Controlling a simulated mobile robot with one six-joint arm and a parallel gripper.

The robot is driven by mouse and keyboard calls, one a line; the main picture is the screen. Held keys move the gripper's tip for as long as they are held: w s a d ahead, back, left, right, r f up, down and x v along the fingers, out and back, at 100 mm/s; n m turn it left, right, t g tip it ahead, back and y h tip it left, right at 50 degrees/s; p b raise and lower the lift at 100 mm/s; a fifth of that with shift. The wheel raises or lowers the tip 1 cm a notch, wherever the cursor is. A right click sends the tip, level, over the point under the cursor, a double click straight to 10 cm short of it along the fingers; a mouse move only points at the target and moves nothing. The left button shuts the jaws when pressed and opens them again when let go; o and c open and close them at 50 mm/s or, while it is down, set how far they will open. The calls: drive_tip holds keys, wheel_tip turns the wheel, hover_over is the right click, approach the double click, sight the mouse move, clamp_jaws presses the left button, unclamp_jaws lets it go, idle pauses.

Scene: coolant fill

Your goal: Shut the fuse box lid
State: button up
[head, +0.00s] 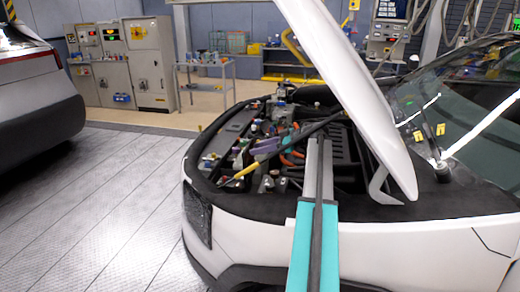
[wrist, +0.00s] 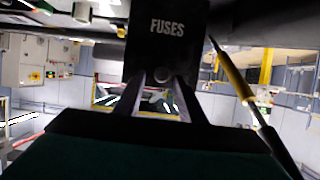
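The fuse box lid (wrist: 166,35) is a dark panel marked "FUSES" at the top middle of the wrist view. It stands raised, face toward the wrist camera, with a small round knob (wrist: 162,75) near its lower edge. My gripper (wrist: 160,88) has its two fingers apart, one on each side below the lettering, close to the knob. I cannot tell whether they touch the lid. In the head view my gripper (head: 319,142) reaches over the engine bay (head: 262,150); the lid cannot be made out clearly there, and the fuse box itself is hidden.
The raised white hood (head: 340,60) leans overhead to the right. Open floor (head: 90,200) lies left of the car.

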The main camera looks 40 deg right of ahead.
drive_tip(key=shift+s, duration=0.1)
drive_tip(key=b+v, duration=0.2)
drive_tip(key=v, duration=1.1)
drive_tip(key=shift+s+d+r+b, duration=0.15)
drive_tip(key=shift+d+r+b, duration=0.1)
drive_tip(key=shift+b, duration=0.1)
drive_tip(key=shift+a, duration=0.1)
